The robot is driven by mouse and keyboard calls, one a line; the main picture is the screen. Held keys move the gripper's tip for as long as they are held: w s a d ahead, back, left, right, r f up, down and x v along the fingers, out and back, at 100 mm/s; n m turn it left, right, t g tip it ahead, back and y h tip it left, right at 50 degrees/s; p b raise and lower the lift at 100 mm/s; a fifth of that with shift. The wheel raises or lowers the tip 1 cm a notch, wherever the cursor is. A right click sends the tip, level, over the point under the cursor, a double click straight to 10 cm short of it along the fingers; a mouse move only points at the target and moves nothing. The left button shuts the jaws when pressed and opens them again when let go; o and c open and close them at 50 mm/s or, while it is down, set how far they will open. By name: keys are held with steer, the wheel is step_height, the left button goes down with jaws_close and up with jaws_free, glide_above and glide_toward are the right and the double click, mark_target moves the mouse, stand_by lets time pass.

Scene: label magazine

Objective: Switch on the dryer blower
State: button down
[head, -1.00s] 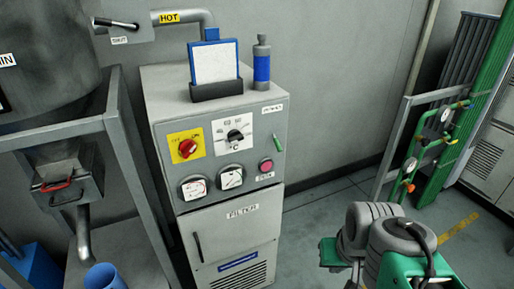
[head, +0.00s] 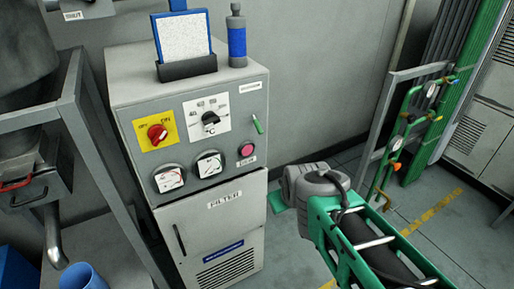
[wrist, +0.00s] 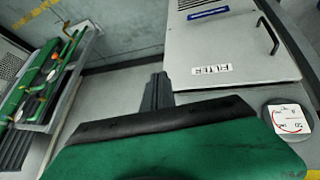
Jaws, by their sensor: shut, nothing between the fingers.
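The grey dryer cabinet (head: 190,205) carries a sloped control panel. My gripper (wrist: 157,88) is shut and empty in the wrist view, in front of the cabinet. In the head view its green hand edge shows right of the cabinet's filter door; its fingers are hidden behind my arm.
Two gauges (head: 169,179) sit low on the panel. The filter door (head: 215,228) has a black handle. A blue bottle (head: 236,38) and a framed white panel (head: 182,38) stand on top. A metal frame (head: 95,130) is close at left; a green pipe rack (head: 405,130) stands at right.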

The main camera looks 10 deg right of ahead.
steer(key=w+d+f+n+t+h+b, duration=0.1)
steer(key=w+d+f+n+t+b, duration=0.15)
steer(key=w, duration=0.35)
steer(key=w+d+f+n+t+h+b, duration=0.1)
steer(key=w+d+n+t+h+b, duration=0.1)
steer(key=w+d+n+t+b, duration=0.3)
steer(key=n+t+y+b, duration=1.1)
steer(key=n+t+b, duration=0.25)
steer(key=n, duration=1.25)
glide_toward(258, 126)
steer(key=shift+g, duration=0.4)
steer(key=f, duration=0.2)
steer(key=s+f, duration=0.1)
steer(key=f, duration=0.1)
steer(key=shift+b, duration=0.4)
steer(key=p+x, duration=0.5)
steer(key=x, duration=0.5)
steer(key=shift+w, duration=0.1)
